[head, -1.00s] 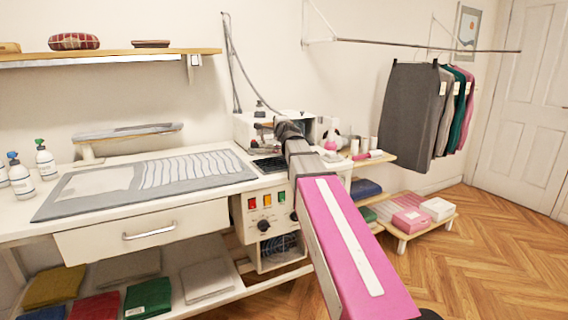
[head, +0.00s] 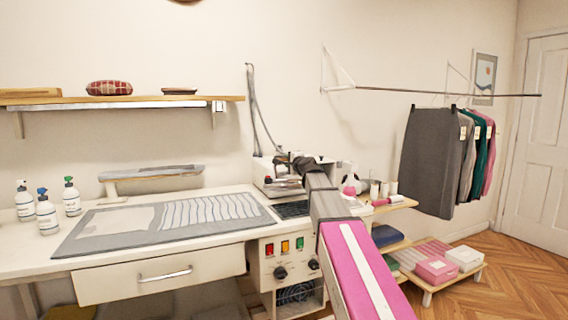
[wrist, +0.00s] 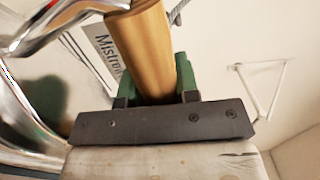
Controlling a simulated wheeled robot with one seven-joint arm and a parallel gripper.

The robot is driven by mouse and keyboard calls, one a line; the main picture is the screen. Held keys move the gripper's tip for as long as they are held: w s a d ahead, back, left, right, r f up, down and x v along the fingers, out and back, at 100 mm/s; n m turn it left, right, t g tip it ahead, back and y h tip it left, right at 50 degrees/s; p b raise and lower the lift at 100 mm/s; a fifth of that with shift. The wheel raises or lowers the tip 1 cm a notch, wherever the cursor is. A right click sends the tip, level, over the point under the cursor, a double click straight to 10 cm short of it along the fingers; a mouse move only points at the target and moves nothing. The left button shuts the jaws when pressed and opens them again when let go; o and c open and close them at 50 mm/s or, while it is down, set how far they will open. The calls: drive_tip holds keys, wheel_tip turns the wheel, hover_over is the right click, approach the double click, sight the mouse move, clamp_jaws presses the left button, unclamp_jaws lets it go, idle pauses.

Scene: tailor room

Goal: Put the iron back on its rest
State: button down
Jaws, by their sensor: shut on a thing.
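The iron (head: 284,184) shows in the head view as a small silver and dark shape in front of a white box. Its wooden handle (wrist: 142,45) and chrome metal parts (wrist: 65,32) fill the upper left of the wrist view. My gripper (wrist: 152,85) is shut on the handle, with a green pad on each side. The gripper (head: 287,164) is partly hidden by my arm in the head view. A dark ribbed pad, likely the rest (head: 293,209), lies on the table's right end, below the iron. A gap between them cannot be judged.
The white box (head: 262,167) stands behind the iron. A hose (head: 254,105) hangs from an upright stand behind it. A padded sleeve board (head: 150,173) and a grey ironing mat (head: 120,233) lie to the left. A shelf with spools and bottles (head: 385,197) is at right.

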drive_tip(key=d+f, duration=0.1)
drive_tip(key=d, duration=0.1)
drive_tip(key=d+f, duration=0.1)
drive_tip(key=d, duration=0.1)
drive_tip(key=s+d+f, duration=0.1)
drive_tip(key=d+f, duration=0.1)
drive_tip(key=d, duration=0.1)
drive_tip(key=shift+f, duration=2.05)
drive_tip(key=shift+f, duration=0.1)
drive_tip(key=c, duration=0.8)
unclamp_jaws()
drive_tip(key=shift+c, duration=0.2)
drive_tip(key=v, duration=1.2)
